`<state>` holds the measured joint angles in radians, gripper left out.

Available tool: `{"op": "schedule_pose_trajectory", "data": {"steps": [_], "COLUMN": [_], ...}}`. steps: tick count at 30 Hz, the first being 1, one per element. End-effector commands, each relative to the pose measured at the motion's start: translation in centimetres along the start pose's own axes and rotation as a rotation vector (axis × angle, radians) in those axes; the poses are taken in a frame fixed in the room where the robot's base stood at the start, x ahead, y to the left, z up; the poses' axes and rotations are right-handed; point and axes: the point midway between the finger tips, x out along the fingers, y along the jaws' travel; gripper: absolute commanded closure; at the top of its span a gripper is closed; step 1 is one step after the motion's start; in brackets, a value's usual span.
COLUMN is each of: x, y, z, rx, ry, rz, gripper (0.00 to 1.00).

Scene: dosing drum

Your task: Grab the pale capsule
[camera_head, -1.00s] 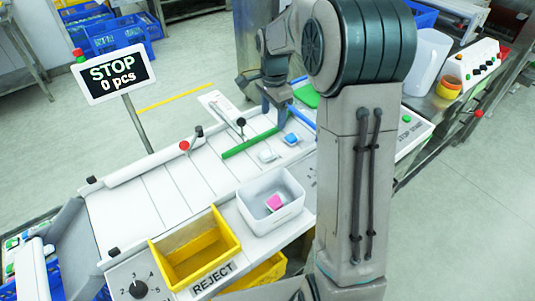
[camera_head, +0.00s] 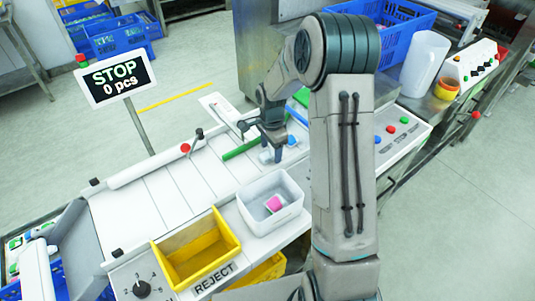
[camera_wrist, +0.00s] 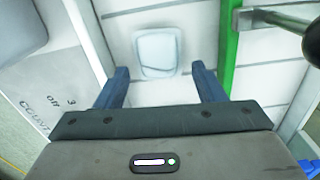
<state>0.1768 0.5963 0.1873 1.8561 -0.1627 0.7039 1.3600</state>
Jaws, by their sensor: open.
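The pale capsule (camera_wrist: 157,52) lies flat on the white panelled surface in the wrist view, a rounded, whitish square block. In the head view the pale capsule (camera_head: 266,157) is partly hidden under my gripper. My gripper (camera_wrist: 159,69) is open, with a blue finger on each side of the capsule's near end in the picture. There is a gap between each finger and the capsule, and nothing is held. In the head view my gripper (camera_head: 272,152) points down at it.
A green bar (camera_wrist: 230,50) runs just right of the right finger. A blue capsule (camera_head: 291,140) lies close by. A white bin (camera_head: 262,215) holding a pink piece (camera_head: 273,203) and a yellow reject bin (camera_head: 166,256) stand at the front. A rod with a dark knob (camera_head: 242,126) stands nearby.

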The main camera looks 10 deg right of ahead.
Motion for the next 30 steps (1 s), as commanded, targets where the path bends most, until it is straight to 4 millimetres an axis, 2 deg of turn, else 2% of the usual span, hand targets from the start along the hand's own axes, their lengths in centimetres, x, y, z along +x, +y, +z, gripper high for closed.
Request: {"op": "schedule_pose_trajectory", "data": {"steps": [3,9,10,15,25,30], "x": [0.73,0.84,0.84,0.83,0.71,-0.14], "y": [0.02,0.01,0.01,0.01,0.0,-0.03], "z": [0.02,0.01,0.01,0.01,0.0,-0.02], "rx": [0.0,0.0,0.0,0.0,0.0,0.0], "ry": [-0.001,0.0,0.0,0.0,0.0,0.001], "rz": [0.0,-0.001,-0.001,-0.001,-0.001,-0.001], "gripper": [0.37,0.37,0.4,0.84,0.84,0.84]}}
